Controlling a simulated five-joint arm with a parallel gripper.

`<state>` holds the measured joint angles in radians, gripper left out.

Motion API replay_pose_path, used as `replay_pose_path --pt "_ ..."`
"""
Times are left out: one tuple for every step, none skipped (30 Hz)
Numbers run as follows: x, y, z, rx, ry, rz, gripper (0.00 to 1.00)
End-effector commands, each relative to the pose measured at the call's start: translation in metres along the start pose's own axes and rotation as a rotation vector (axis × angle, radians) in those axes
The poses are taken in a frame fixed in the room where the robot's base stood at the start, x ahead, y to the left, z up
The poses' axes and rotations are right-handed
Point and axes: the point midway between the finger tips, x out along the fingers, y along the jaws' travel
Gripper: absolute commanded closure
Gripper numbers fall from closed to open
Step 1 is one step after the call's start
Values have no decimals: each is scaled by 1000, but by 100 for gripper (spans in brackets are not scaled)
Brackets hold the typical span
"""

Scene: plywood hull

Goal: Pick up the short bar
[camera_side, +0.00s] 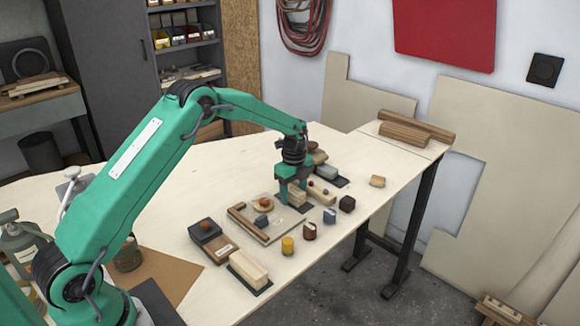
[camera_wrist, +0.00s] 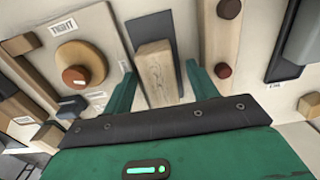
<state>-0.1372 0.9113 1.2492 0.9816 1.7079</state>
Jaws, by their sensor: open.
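A short pale wooden bar (camera_wrist: 157,72) lies on a dark pad (camera_wrist: 151,28) in the wrist view. It also shows in the side view (camera_side: 297,198), partly hidden by my gripper. My gripper (camera_wrist: 158,66) is open, with one green finger on each side of the bar and a visible gap on each side. In the side view my gripper (camera_side: 293,193) points down at the bar, low over the table. I cannot tell how far down the bar the fingertips reach.
A longer wooden bar with dark red knobs (camera_wrist: 224,45) stands close right of my gripper. A board with a round wooden disc (camera_wrist: 82,64) lies to the left.

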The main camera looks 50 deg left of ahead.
Motion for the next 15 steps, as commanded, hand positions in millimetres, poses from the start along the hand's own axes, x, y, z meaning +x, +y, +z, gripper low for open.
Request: replay_pose_path --pt "0 0 0 0 0 0 42" --pt "0 0 0 0 0 0 42" --pt "0 0 0 0 0 0 42" --pt "0 0 0 0 0 0 42" --pt "0 0 0 0 0 0 42" --pt "0 0 0 0 0 0 46" --pt "0 0 0 0 0 0 52" --pt "0 0 0 0 0 0 58" --pt "0 0 0 0 0 0 65" --pt "0 0 0 0 0 0 71" --pt "0 0 0 0 0 -1 77" --pt "0 0 0 0 0 0 85" --pt "0 0 0 0 0 0 90" --pt "0 0 0 0 0 0 90" --pt "-1 0 0 0 0 -1 90"
